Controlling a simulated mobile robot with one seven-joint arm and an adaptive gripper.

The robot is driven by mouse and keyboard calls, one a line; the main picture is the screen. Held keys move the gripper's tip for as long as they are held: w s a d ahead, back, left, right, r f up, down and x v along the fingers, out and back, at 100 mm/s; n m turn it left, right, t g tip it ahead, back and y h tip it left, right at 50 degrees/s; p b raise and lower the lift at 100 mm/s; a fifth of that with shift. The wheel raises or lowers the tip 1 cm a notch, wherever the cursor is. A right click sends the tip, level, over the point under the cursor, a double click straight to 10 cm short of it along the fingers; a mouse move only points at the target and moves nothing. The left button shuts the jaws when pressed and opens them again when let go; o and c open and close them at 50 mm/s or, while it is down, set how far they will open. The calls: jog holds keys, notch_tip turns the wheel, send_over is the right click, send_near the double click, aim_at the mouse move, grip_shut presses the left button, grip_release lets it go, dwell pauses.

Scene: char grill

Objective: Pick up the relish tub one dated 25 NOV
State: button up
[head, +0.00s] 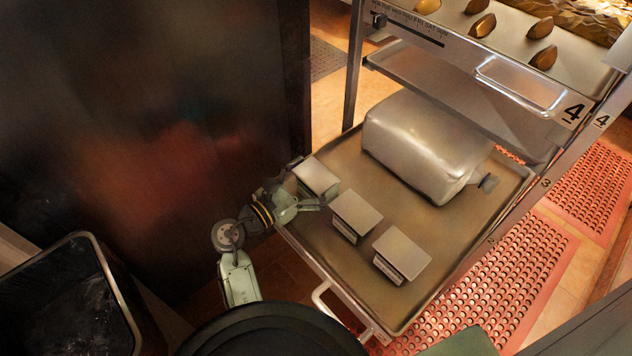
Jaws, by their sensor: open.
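Three small boxy tubs with pale lids stand in a row on the lower tray (340,270): a left tub (318,175), a middle tub (357,213) and a right tub (402,253). The middle and right tubs show white labels on their front faces, too small to read, so I cannot tell which is dated 25 NOV. My gripper (306,184) is open at the near side of the left tub, one finger by its left edge and the other by its front right. The gripper hides part of that tub's front. I cannot tell whether it touches.
A large metal container (418,145) with a tap stands behind the tubs. A shelf (470,85) and a top tray with brown pieces overhang the back. The rack's post (355,65) rises at the left. A dark panel (140,110) and an open bin (70,300) stand left.

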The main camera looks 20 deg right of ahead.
jog(key=shift+d, duration=0.2)
jog(key=shift+c, duration=0.4)
jog(key=c, duration=0.9)
jog(key=shift+c, duration=0.6)
jog(key=shift+w+r, duration=0.1)
